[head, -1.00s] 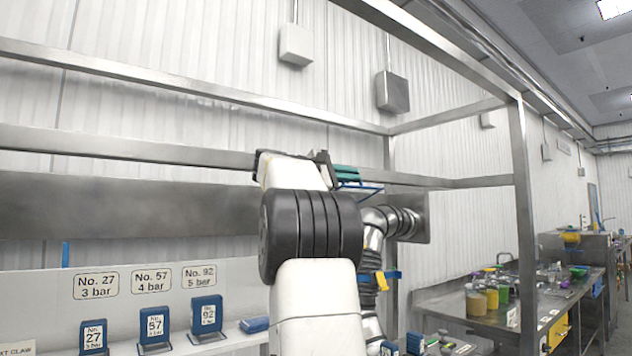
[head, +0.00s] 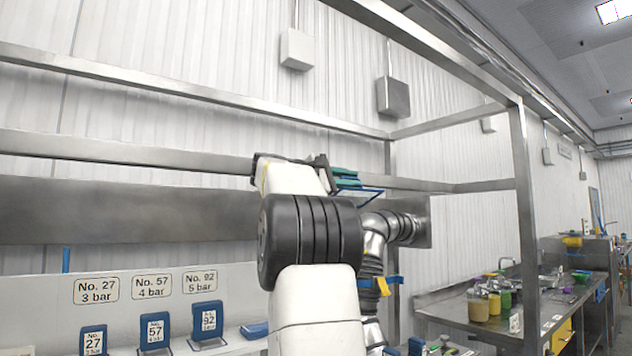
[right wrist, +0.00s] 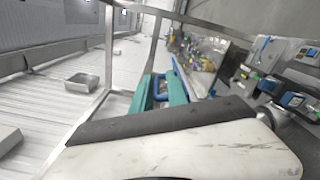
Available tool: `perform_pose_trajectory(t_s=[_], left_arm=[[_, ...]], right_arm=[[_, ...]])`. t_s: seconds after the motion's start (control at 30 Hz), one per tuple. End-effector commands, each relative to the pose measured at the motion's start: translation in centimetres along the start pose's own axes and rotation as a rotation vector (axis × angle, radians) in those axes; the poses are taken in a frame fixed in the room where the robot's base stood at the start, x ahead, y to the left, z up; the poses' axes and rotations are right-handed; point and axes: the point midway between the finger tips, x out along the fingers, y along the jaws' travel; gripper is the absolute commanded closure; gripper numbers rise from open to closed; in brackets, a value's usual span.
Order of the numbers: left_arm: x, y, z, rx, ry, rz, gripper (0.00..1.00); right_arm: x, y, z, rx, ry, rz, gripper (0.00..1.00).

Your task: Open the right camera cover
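My right gripper (head: 346,178) has green finger pads, seen edge-on beyond my white and black arm in the head view. In the right wrist view its two teal fingers (right wrist: 160,92) stand apart with a gap between them. A blue-edged clear panel (head: 372,193), which looks like the camera cover, is right beside the fingertips. Blue edging (right wrist: 178,68) also shows at the fingers in the wrist view. I cannot tell whether the fingers touch it. My arm and the fingers hide part of it. My left gripper is out of view.
Steel frame bars (head: 523,180) cross the area. Blue numbered holders (head: 207,320) stand on a shelf at lower left. A steel bench (head: 440,300) with jars is at right.

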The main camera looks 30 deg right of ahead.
Motion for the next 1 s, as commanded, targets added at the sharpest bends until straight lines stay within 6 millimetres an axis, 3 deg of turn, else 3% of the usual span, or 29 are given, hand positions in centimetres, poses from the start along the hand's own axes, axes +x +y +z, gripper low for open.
perform_pose_trajectory(t_s=[0.2,0.4,1.0], left_arm=[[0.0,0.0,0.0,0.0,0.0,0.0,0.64],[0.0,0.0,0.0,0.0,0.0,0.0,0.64],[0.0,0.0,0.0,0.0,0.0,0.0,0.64]], right_arm=[[-3.9,0.0,-0.2,-0.001,0.007,0.002,0.83],[-6.5,0.0,-0.2,-0.001,0.006,0.002,0.83],[-7.1,0.0,-0.1,-0.001,0.003,0.001,0.83]])
